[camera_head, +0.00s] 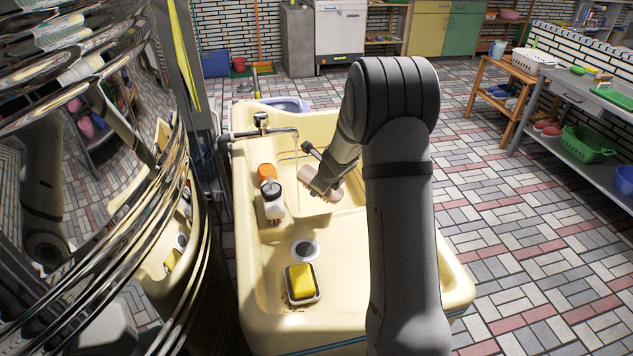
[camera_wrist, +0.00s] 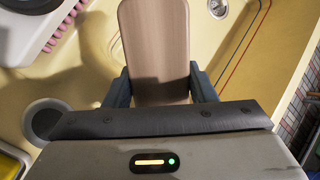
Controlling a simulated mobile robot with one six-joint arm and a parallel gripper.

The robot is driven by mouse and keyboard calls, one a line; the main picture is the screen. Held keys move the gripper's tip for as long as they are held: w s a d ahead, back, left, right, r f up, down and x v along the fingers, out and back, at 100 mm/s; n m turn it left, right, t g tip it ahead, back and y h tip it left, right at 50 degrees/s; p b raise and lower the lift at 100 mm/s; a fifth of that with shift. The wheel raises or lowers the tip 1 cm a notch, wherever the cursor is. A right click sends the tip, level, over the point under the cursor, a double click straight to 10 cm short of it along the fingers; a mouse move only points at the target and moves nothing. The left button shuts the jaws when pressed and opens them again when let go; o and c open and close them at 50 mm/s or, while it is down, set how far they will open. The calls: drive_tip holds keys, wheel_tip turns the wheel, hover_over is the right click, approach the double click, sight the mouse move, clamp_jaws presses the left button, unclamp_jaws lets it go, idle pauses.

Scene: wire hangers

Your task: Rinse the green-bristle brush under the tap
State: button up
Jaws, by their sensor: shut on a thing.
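My gripper (camera_head: 328,184) is over the yellow sink (camera_head: 345,225), pointing down into the basin. It is shut on a flat wooden piece, the brush (camera_head: 318,181), which also shows in the wrist view (camera_wrist: 156,45) between the two fingers (camera_wrist: 157,85). The tap (camera_head: 283,132) reaches over the basin from the left. A faint thin line hangs below its spout, perhaps water. The brush is just right of and below the spout; I cannot tell whether the line touches it.
A white item with a black top (camera_head: 272,203) and an orange item (camera_head: 266,172) stand on the left ledge. A pink-bristled thing (camera_wrist: 60,25) shows in the wrist view.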

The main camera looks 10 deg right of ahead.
drive_tip(key=shift+w+a+f+p, duration=0.1)
drive_tip(key=shift+w+f+p, duration=0.05)
drive_tip(key=shift+w+p, duration=1.05)
drive_tip(key=shift+w+a+f+p, duration=0.1)
drive_tip(key=shift+w+f+p, duration=0.1)
drive_tip(key=shift+w+p, duration=1)
drive_tip(key=shift+w+f+p, duration=0.15)
drive_tip(key=shift+w+p, duration=0.8)
drive_tip(key=shift+w, duration=0.5)
drive_tip(key=w+f+p, duration=0.1)
drive_tip(key=w+p, duration=0.4)
drive_tip(key=p, duration=0.3)
drive_tip(key=shift+w+f+p, duration=0.3)
drive_tip(key=shift+w+p, duration=0.05)
drive_tip(key=shift+w, duration=0.05)
drive_tip(key=shift+f, duration=0.1)
drive_tip(key=s+b, duration=0.8)
drive_tip(key=b, duration=0.4)
drive_tip(key=shift+b, duration=0.3)
